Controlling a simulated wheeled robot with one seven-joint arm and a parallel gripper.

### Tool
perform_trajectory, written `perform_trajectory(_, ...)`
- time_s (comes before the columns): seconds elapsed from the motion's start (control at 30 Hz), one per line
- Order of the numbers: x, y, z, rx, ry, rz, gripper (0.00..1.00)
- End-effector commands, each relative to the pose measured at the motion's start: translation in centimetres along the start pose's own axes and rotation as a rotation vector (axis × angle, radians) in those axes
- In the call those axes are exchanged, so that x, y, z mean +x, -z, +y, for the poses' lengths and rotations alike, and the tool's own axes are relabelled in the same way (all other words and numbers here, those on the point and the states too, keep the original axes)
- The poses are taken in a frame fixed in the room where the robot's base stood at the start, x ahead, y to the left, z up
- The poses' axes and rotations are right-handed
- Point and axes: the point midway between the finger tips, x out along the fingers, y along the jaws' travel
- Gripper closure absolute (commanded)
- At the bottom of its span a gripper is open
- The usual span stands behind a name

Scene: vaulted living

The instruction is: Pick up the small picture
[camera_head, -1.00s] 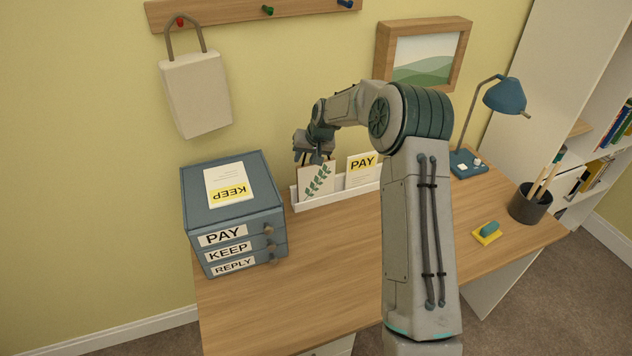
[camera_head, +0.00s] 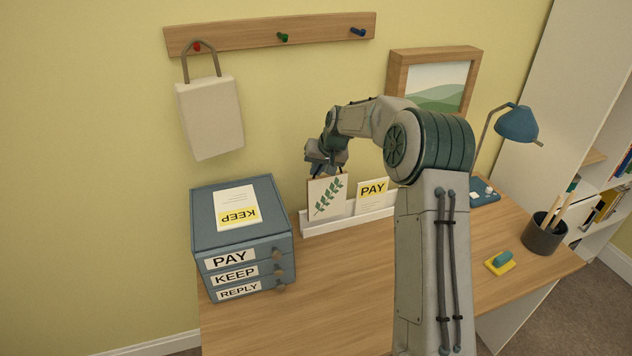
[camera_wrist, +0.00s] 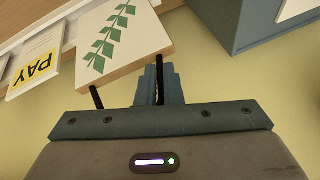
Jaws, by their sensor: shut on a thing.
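The small picture (camera_head: 324,200), a pale panel with a green leaf sprig and wooden edges, is upright at the left part of the white rack (camera_head: 350,222). My gripper (camera_head: 325,168) is shut on its top edge from above. In the wrist view the picture (camera_wrist: 118,42) shows its leaf face and a wooden edge at the blue fingers (camera_wrist: 165,82). I cannot tell whether its bottom edge is clear of the rack.
A PAY card (camera_head: 372,190) stands in the rack, right of the picture. A blue drawer box (camera_head: 205,235) with a KEEP card (camera_head: 237,206) is at left. A lamp (camera_head: 517,124), pencil cup (camera_head: 545,235) and yellow-green block (camera_head: 500,262) are at right. The front desk is clear.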

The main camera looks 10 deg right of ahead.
Motion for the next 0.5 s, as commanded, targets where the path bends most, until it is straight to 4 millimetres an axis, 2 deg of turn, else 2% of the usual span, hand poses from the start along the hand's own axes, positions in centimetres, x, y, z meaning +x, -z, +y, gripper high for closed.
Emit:
perform_trajectory(0.03, -0.7, 0.2, 1.3, 0.006, -0.004, 0.003, 1.00)
perform_trajectory(0.1, -1.7, 0.5, 2.3, 0.007, -0.003, 0.003, 1.00)
perform_trajectory(0.5, -7.1, 2.0, 7.4, 0.004, -0.003, 0.002, 1.00)
